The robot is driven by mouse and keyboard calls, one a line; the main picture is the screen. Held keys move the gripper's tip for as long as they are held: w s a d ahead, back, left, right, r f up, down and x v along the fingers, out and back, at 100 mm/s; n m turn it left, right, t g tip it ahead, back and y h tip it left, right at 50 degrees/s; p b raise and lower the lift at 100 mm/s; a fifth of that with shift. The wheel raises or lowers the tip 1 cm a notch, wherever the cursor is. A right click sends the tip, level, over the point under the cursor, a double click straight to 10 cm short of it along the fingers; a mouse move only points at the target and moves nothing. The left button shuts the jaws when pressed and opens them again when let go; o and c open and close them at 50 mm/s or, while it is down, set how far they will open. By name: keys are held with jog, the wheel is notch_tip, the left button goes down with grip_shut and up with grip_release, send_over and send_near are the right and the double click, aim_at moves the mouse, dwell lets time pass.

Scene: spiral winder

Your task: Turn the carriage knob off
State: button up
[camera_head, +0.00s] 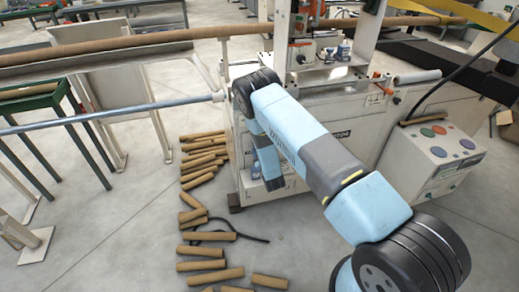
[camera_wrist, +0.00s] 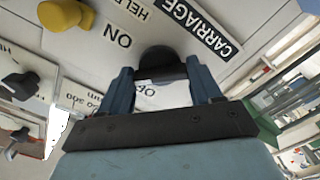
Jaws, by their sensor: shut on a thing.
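The carriage knob (camera_wrist: 160,60) is black and rounded and sits on a pale panel in the wrist view. A dark "CARRIAGE" label (camera_wrist: 203,24) is beside it. The word "ON" (camera_wrist: 118,36) is at its upper left, and part of an "OFF" label (camera_wrist: 160,94) shows between my fingers. My gripper (camera_wrist: 160,72) is shut on the knob, one blue finger on each side. The knob's pointing direction cannot be told. In the head view my arm reaches down at the winder's front, and I cannot make out the fingertips or the knob there.
A yellow knob (camera_wrist: 66,14) and a black knob (camera_wrist: 20,86) stick out of the panel to the left. The winder (camera_head: 335,125) stands beyond my arm, with a grey control box (camera_head: 432,160) at right. Several cardboard tubes (camera_head: 215,275) lie on the floor.

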jog(key=shift+s+a+f+n, duration=0.1)
jog(key=shift+a+n, duration=0.05)
jog(key=shift+n, duration=2.1)
jog(key=shift+s+a+f+n, duration=0.1)
jog(key=shift+n, duration=2.15)
jog(key=o, duration=0.7)
jog(key=shift+c, duration=0.2)
jog(key=o, duration=0.4)
jog(key=shift+w+d+r, duration=0.1)
jog(key=shift+d, duration=0.05)
jog(key=v, duration=1.3)
jog(key=shift+s, duration=0.4)
jog(key=shift+w+d+r, duration=0.1)
